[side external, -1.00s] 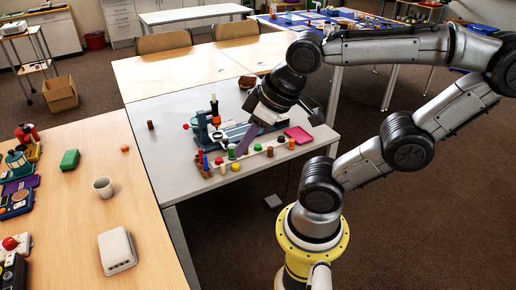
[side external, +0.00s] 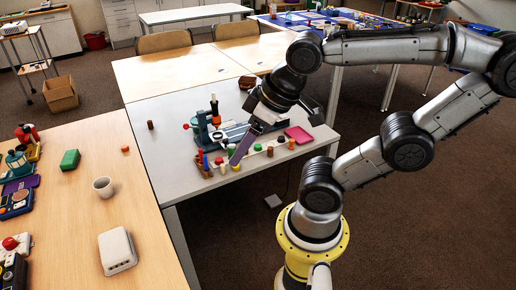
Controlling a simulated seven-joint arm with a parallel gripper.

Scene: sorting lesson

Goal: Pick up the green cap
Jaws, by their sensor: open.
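A small green cap (side external: 257,147) stands in the row of coloured pegs and caps on a light strip on the grey table. My gripper (side external: 237,159) reaches down over the left part of this row, with its purple finger slanting down to the left. Its tip is just left of the green cap and close to a yellow cap (side external: 235,167). The jaws are open and I see nothing held. The finger hides part of the row, and I cannot tell whether its tip touches anything.
A red cap (side external: 219,160) and several pegs stand left of my fingertip. A blue-grey device (side external: 205,130) stands behind the row. A magenta tray (side external: 298,134) lies to the right. The grey table's (side external: 162,168) left part is mostly clear.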

